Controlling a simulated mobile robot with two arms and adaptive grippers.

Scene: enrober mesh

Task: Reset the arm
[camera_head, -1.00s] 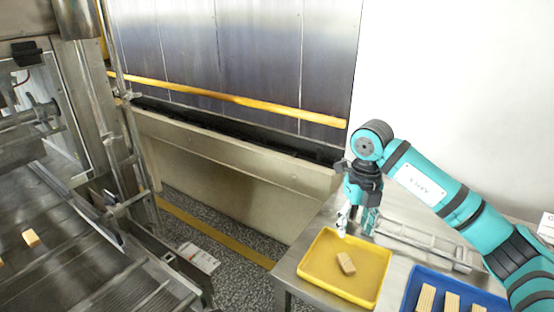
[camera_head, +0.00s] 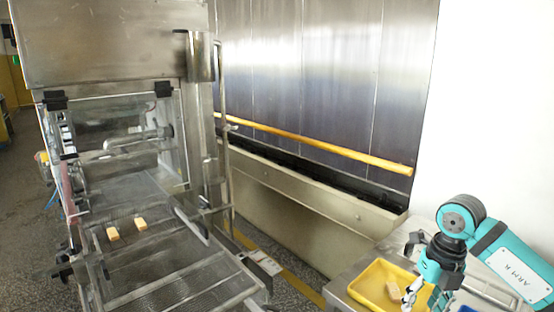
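My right arm comes in from the right, teal and black, bent down at the wrist. My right gripper (camera_head: 424,297) points down over the right side of the yellow tray (camera_head: 366,272). Its fingers look spread, with nothing seen between them. A tan wafer block (camera_head: 393,290) lies in the yellow tray just left of the fingers, seemingly apart from them. My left gripper is not in view.
A steel enrober with a mesh belt (camera_head: 165,262) stands at the left. Two tan blocks, one here (camera_head: 112,233) and one here (camera_head: 140,223), lie on it. A steel table (camera_head: 347,286) carries the tray. Speckled floor shows between belt and table.

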